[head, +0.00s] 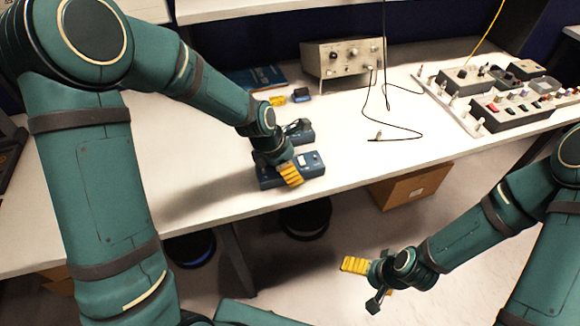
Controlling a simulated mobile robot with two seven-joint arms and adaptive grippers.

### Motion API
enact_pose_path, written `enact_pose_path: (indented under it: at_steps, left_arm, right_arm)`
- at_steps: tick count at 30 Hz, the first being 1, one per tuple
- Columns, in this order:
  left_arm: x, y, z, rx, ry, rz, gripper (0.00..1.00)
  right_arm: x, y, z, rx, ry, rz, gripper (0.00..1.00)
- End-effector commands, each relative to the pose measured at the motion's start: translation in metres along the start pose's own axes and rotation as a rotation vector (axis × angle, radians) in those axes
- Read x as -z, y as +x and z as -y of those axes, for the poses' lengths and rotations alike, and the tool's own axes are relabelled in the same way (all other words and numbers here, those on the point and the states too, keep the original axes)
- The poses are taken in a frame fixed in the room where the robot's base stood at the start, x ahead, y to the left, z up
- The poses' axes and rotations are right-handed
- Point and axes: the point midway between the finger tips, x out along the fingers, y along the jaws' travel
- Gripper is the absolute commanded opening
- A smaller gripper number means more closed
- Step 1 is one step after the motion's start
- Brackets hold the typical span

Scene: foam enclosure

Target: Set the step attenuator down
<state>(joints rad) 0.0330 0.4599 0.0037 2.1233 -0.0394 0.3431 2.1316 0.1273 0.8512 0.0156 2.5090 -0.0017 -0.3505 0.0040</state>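A blue box with small fittings on top (312,160), which looks like the step attenuator, is at the front edge of the white bench. My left gripper (287,172) is right over it, with yellow finger pads in front of its near side. The far finger is hidden, so I cannot tell whether the gripper is closed on the box. The box looks level and at bench height; contact underneath is not clear. My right gripper (366,283) is off the bench in front, over the floor, with its fingers apart and empty.
Another dark blue device (303,136) sits just behind the box. A beige instrument (343,60) with a black cable (400,129) stands at the back. A tray of switch boxes (446,100) is on the right. The white bench (360,160) is clear right of the box.

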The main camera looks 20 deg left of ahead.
Motion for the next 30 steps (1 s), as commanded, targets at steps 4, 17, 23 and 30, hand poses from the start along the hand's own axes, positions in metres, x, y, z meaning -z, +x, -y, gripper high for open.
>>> enact_pose_path:
  at_steps: [4,17,23,30]
  left_arm:
    - [0.001,0.003,0.0,0.0,0.0,0.0,0.78]
    - [0.0,-0.001,0.0,0.0,0.0,0.0,0.99]
    - [-0.001,-0.027,-0.001,-0.004,-0.001,0.001,0.99]
    - [-0.002,-0.078,-0.001,-0.004,0.0,0.001,0.99]
  right_arm:
    - [0.0,0.001,-0.001,0.0,0.0,-0.001,1.0]
    - [0.0,0.0,0.0,0.0,0.0,0.0,1.0]
    - [0.0,-0.007,0.003,0.0,0.0,0.003,1.0]
    - [-0.001,-0.019,0.007,0.0,0.002,0.005,1.0]
